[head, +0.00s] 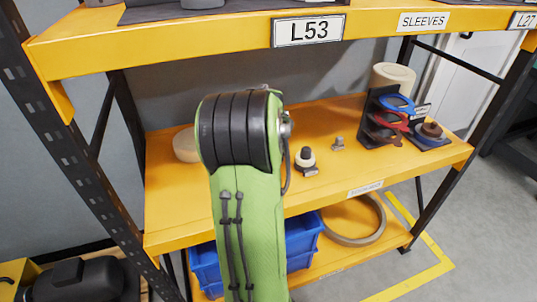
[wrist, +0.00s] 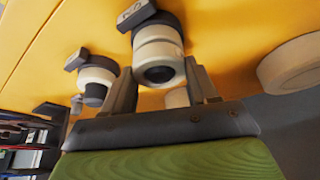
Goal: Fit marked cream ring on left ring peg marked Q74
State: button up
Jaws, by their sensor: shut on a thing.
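In the wrist view my gripper (wrist: 162,90) is shut with its two fingers on either side of a cream ring (wrist: 158,53). The ring is in line with a dark-tipped peg (wrist: 158,74) and appears to be around it. How far down it sits I cannot tell. A grey tag (wrist: 136,14) is beside this peg; its marking is not legible enough to confirm. A second peg with a cream ring and black tip (wrist: 95,91) stands to the left, beside its own tag (wrist: 76,60). It likely shows in the head view (head: 306,157). There my arm hides my gripper and the held ring.
A cream disc (wrist: 290,62) lies on the yellow shelf; it shows left of my arm in the head view (head: 186,145). A small grey fixture (head: 338,144), a rack of blue and red rings (head: 390,117) and a cream cylinder (head: 393,76) stand right. The upper shelf (head: 180,45) overhangs.

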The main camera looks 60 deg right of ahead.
jog(key=shift+f, duration=0.1)
jog(key=o, duration=1.1)
notch_tip(320, 180, up, 7)
jog(key=p, duration=0.6)
